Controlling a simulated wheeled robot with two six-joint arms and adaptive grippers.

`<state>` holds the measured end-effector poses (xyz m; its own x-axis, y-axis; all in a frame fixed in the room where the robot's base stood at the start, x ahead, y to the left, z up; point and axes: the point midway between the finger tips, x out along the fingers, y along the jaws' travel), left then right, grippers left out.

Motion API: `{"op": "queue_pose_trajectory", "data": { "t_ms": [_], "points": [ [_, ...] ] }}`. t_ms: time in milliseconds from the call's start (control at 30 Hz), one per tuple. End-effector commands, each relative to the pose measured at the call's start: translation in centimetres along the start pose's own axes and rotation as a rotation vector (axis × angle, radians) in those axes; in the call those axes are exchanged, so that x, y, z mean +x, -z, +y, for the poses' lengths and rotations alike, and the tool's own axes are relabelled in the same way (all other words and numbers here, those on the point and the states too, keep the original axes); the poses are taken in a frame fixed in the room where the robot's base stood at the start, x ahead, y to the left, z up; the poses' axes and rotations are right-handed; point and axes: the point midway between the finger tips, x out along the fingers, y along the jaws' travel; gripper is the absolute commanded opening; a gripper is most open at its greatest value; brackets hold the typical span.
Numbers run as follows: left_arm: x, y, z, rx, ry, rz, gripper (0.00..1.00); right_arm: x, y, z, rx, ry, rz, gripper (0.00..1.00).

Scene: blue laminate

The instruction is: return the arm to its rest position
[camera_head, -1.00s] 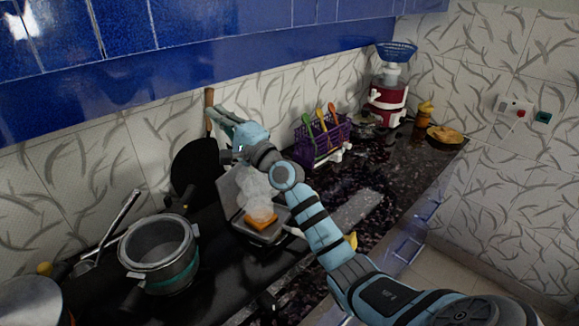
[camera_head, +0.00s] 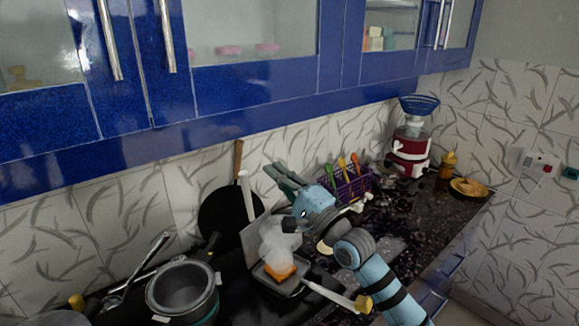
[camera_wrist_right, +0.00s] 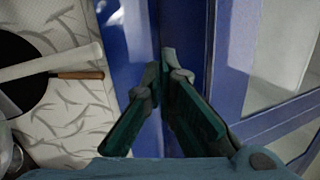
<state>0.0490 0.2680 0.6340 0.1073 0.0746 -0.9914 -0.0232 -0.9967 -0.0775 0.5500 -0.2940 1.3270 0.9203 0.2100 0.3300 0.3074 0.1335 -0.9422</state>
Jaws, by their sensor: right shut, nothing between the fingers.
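My right arm (camera_head: 372,275) comes in from the lower right of the head view. Its gripper (camera_head: 275,170) points up and left, in front of the tiled wall and below the blue cabinets. The gripper is shut and empty. In the right wrist view its two green fingers (camera_wrist_right: 165,75) come together at the tips, with blue cabinet faces behind them. Below the gripper, an orange-brown piece of food (camera_head: 280,270) sits in an open sandwich toaster (camera_head: 290,290), with whitish steam above it. My left gripper is not in view.
Blue cabinets (camera_head: 260,95) overhang the counter. A black pan (camera_head: 225,220) leans on the wall, and a pot (camera_head: 185,288) stands at the lower left. A purple basket (camera_head: 350,186) holds utensils behind my arm. A red mixer (camera_head: 410,150) and a bowl (camera_head: 468,188) stand farther right.

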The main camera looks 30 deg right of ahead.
Motion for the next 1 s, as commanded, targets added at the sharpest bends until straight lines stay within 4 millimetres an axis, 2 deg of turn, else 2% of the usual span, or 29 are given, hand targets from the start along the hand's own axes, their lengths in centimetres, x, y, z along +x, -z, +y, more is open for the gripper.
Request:
{"op": "queue_pose_trajectory", "data": {
  "t_ms": [133,400,467,567,667,700,767,800,900,1000],
  "points": [
    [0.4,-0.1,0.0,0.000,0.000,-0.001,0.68,-1.5,0.0,-0.5,-0.002,-0.003,0.001,0.00],
    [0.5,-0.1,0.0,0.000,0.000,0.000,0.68,-2.1,0.0,-0.9,0.001,-0.003,0.003,0.00],
    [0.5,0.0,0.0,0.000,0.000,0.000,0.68,-2.4,-0.1,-0.1,-0.020,-0.024,0.007,0.00],
    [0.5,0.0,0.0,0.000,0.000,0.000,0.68,-4.0,-0.9,3.9,-0.145,-0.147,0.022,0.00],
    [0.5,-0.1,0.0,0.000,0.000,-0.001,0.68,-8.4,-2.6,11.2,-0.399,-0.396,0.003,0.00],
    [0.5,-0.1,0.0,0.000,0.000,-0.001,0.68,-11.0,-3.5,14.3,-0.522,-0.518,-0.029,0.00],
    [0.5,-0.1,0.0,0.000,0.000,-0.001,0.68,-15.4,-4.6,18.2,-0.696,-0.694,-0.104,0.00],
    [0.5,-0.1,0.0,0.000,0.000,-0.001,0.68,-18.2,-5.3,20.1,-0.795,-0.796,-0.164,0.00],
    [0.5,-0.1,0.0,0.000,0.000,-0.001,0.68,-24.7,-6.7,23.4,-0.982,-1.007,-0.335,0.00],
    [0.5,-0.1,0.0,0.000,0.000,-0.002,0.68,-30.6,-8.0,25.0,-1.109,-1.168,-0.520,0.00]
  ]
}}
